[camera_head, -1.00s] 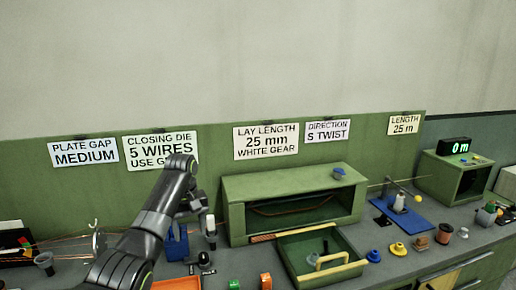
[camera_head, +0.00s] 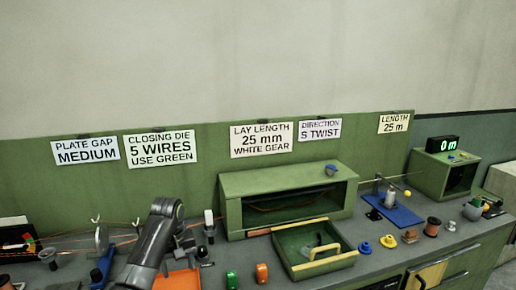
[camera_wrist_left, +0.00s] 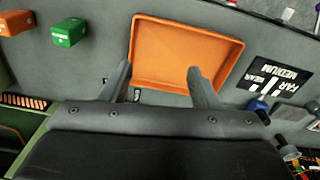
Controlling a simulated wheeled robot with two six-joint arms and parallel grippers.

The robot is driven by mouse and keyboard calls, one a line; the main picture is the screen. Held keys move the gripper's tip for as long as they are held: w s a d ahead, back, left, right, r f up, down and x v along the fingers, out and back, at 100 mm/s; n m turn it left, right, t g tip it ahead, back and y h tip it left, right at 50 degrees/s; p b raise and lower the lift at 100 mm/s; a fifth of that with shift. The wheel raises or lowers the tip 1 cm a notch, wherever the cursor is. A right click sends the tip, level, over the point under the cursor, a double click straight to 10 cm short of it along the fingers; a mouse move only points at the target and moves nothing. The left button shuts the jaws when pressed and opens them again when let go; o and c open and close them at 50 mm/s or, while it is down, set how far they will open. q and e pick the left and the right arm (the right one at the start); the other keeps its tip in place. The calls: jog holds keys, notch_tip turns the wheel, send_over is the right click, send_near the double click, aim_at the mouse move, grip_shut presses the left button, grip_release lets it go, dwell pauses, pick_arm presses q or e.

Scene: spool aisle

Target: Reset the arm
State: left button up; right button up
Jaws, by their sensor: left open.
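My left arm comes in at the lower left of the head view, bent over the bench, and its gripper there is mostly hidden behind the arm. In the left wrist view my left gripper (camera_wrist_left: 160,82) is open, its two fingers apart with nothing between them. An orange tray (camera_wrist_left: 186,18) lies ahead of the fingertips and looks empty. The same tray (camera_head: 178,281) shows at the bottom of the head view, partly hidden by my arm. My right gripper is in neither view.
A green housing (camera_head: 232,208) stands at the back of the bench, with a green drawer tray (camera_head: 350,258) in front. A green block (camera_head: 231,278) and an orange block (camera_head: 262,273) sit beside the orange tray. Wires and a disc (camera_head: 102,239) are at left; spools (camera_head: 433,227) at right.

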pick_arm(q)
jog(key=s+a+f+m+t, duration=0.1)
jog(key=s+a+f, duration=0.2)
jog(key=s+f, duration=0.6)
jog(key=s+a+f+m+t, duration=0.15)
jog(key=s+f, duration=0.45)
jog(key=s, duration=0.6)
jog(key=s+a+r+m+y, duration=0.1)
jog(key=s+a+r, duration=0.1)
jog(key=s, duration=0.9)
jog(key=s+a+r+m+y, duration=0.1)
jog(key=s+r, duration=0.2)
jog(key=s, duration=0.8)
notch_tip(320, 180, down, 26)
jog(key=a, duration=0.2)
jog(key=s+d+f+g+h+b, duration=0.1)
jog(key=s+f+g, duration=0.1)
jog(key=s+f, duration=1.3)
jog(key=shift+s+d+f, duration=0.15)
jog(key=shift+s+f, duration=0.2)
jog(key=shift+f, duration=0.25)
